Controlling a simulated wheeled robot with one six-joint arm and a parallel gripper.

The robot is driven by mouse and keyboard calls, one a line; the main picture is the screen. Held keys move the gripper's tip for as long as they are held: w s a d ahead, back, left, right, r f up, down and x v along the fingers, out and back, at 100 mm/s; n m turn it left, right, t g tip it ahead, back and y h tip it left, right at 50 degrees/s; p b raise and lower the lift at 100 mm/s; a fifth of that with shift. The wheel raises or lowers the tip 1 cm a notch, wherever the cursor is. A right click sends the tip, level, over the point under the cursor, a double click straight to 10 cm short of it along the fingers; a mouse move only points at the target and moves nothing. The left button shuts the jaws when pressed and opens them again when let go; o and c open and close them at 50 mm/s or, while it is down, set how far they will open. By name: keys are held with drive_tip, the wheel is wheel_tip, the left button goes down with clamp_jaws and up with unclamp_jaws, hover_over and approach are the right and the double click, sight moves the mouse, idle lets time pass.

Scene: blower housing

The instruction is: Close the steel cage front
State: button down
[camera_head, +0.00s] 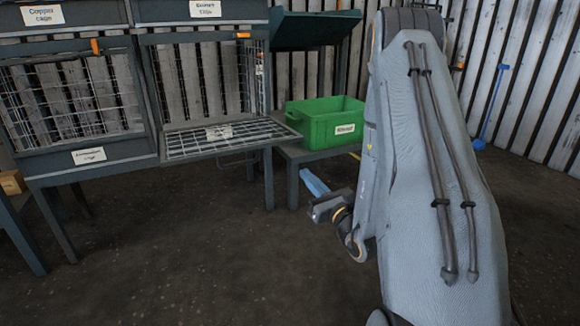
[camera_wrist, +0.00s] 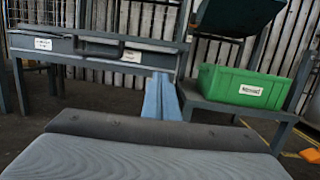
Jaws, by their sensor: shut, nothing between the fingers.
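A wire-mesh cage front (camera_head: 238,138) is folded down, sticking out roughly level from the right-hand cage (camera_head: 202,82), whose opening stands exposed. A small label lies on the mesh, and another label sits above the opening; I cannot read either surely, so I cannot confirm that this is the steel cage. My gripper (camera_head: 314,184) is low, to the right of and below the lowered front, apart from it. Its blue fingers (camera_wrist: 161,98) are shut with nothing between them. In the wrist view they point toward the cage row, just left of the green bin.
A green labelled bin (camera_head: 325,122) stands on a low stand right of the cages; it also shows in the wrist view (camera_wrist: 240,87). A dark raised lid (camera_head: 312,28) is behind it. Another cage (camera_head: 75,95) at left has its front upright. The floor before them is clear.

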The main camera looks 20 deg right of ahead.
drive_tip(key=w+d+r+m+h+b, duration=0.1)
drive_tip(key=w+d+r+b, duration=0.1)
drive_tip(key=w+r+b, duration=0.2)
drive_tip(key=shift+w+r+h+b, duration=0.15)
drive_tip(key=shift+w+h+b, duration=0.25)
drive_tip(key=shift+w+b, duration=1.95)
drive_tip(key=shift+w+d+p, duration=0.1)
drive_tip(key=shift+w+p, duration=0.45)
drive_tip(key=shift+p, duration=0.15)
